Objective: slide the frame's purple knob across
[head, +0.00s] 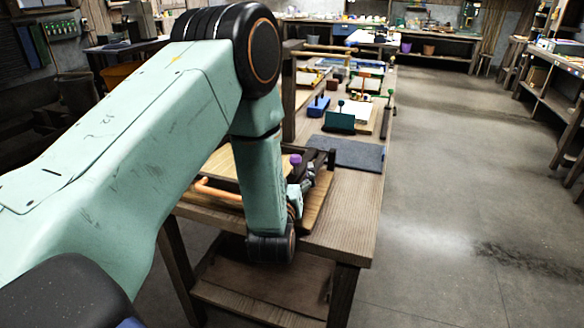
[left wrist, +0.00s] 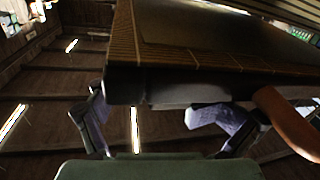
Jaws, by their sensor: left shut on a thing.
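The purple knob (head: 295,160) stands up on the near end of the wooden workbench, just above my left gripper in the head view. It does not show clearly in the left wrist view. The wooden frame (left wrist: 218,62) fills the upper part of the left wrist view, with a dark rail along its near edge. My left gripper (head: 303,187) is at the bench's near end, partly hidden by my forearm. In the left wrist view the fingers of the gripper (left wrist: 160,118) lie either side of a grey part under the rail, shut on the frame. My right gripper is out of view.
An orange handle (head: 217,193) lies left of my forearm. The concrete floor (head: 450,190) to the right is clear.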

